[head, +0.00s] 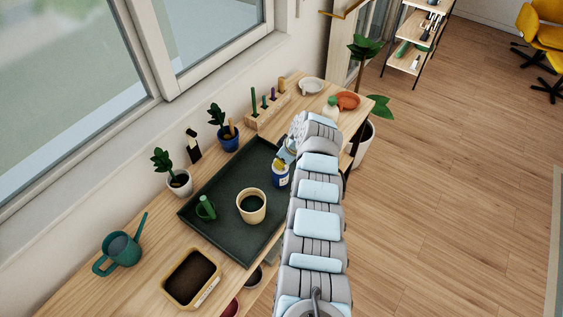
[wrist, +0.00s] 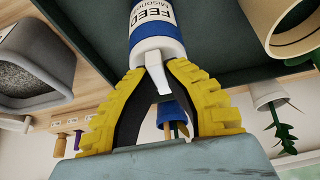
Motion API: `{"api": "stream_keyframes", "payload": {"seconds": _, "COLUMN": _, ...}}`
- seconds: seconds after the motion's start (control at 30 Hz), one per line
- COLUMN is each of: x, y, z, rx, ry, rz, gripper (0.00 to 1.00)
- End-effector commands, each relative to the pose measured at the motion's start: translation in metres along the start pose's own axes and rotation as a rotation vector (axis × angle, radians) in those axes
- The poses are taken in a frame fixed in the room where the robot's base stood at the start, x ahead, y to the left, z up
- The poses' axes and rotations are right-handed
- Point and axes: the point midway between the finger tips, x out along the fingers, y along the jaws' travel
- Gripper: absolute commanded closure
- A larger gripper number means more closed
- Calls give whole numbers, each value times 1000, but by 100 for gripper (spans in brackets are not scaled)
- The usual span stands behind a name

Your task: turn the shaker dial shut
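The shaker (head: 280,180) is a blue and white bottle standing upright at the right side of the dark green tray (head: 222,246). In the wrist view the shaker (wrist: 153,20) appears upside down, with "FEED" on its label and a white top. A narrow white tab, the dial (wrist: 154,77), sticks out from that top. My gripper (wrist: 156,72) has yellow ribbed fingers with dark inner faces. Its tips close in on both sides of the dial and appear to touch it. In the head view my gripper (head: 279,163) is over the shaker's top, mostly hidden by my arm.
A cream pot (head: 251,206) and a small green item (head: 206,208) stand on the tray. A teal watering can (head: 122,250), a soil box (head: 190,278) and potted plants (head: 180,183) stand nearby. A wooden rack (head: 266,112) is at the back by the window.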

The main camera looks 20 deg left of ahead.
Motion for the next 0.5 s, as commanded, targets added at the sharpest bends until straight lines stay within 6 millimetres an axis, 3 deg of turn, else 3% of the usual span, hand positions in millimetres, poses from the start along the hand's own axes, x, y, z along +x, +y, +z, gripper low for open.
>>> {"api": "stream_keyframes", "payload": {"seconds": 0.5, "x": 0, "y": -1, "z": 1, "rx": 43, "ry": -2, "rz": 15, "gripper": 100}}
